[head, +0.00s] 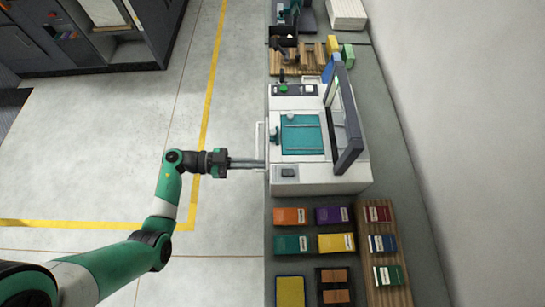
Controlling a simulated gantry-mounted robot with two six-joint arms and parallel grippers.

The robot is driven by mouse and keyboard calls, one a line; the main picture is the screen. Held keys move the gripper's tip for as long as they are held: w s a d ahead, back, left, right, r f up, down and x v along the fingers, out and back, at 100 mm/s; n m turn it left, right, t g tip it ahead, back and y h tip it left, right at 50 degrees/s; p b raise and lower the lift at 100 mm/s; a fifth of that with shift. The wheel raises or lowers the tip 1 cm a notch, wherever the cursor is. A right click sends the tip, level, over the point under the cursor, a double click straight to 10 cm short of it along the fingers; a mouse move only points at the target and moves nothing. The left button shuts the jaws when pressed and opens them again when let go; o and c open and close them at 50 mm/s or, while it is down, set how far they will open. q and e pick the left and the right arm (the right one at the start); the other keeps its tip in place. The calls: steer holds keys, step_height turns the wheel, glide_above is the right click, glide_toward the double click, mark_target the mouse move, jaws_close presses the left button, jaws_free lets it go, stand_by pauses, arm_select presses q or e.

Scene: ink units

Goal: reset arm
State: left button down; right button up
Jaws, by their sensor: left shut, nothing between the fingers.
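My left arm comes in from the lower left, green with white and dark joints. Its left gripper (258,163) reaches right, with its long grey fingers shut together and nothing seen between them. The fingertips are close to the front edge of the white machine (347,180), beside its upright handle (260,139); I cannot tell whether they touch it. The machine's dark-framed lid (350,118) stands raised, and a teal bed (300,134) shows inside. My right gripper does not show in this view.
Coloured boxes, such as the orange one (290,217) and the purple one (331,216), lie in rows on the grey counter below the machine. A wooden rack (391,283) holds more packs. Wooden slats (310,57) lie above. Open floor (110,150) is at the left.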

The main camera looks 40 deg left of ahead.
arm_select(q)
steer(key=shift+s+a+r, duration=0.1)
steer(key=shift+s+a, duration=0.3)
steer(key=shift+d, duration=0.1)
